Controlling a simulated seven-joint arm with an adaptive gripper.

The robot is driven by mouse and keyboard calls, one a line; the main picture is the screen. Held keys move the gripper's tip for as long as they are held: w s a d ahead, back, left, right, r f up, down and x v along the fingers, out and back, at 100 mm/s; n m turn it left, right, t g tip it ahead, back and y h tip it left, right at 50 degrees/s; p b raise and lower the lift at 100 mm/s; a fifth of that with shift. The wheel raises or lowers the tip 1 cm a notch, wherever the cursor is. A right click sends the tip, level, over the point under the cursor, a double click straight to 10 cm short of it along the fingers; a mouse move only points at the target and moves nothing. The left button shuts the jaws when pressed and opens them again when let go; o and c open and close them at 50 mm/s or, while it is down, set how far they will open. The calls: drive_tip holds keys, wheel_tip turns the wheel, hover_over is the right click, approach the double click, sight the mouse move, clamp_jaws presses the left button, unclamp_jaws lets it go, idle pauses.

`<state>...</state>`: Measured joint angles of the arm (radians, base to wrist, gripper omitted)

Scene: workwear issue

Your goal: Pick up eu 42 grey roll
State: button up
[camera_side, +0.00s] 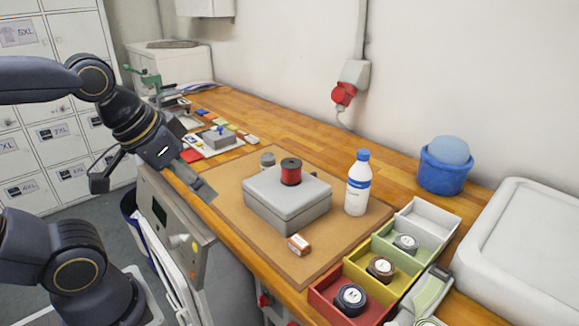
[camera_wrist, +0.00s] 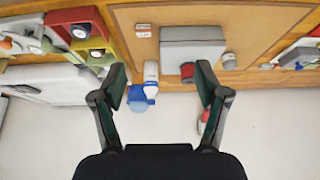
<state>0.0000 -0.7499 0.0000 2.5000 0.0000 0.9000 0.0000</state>
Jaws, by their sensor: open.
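A small grey roll (camera_side: 267,159) stands on the brown mat behind the grey box, its lower part hidden by the box in the side view. In the wrist view a grey roll (camera_wrist: 229,61) shows beside the box, right of the red spool. No EU 42 marking is readable on it. My gripper (camera_side: 152,187) is open and empty, left of the mat and apart from the roll. Its spread fingers (camera_wrist: 160,76) frame the wrist view.
The grey box (camera_side: 287,208) carries a red spool (camera_side: 291,172). A blue tub (camera_side: 443,171) stands by the wall. The mat's (camera_side: 228,193) left part is clear.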

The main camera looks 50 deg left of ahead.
drive_tip(key=shift+c, duration=0.7)
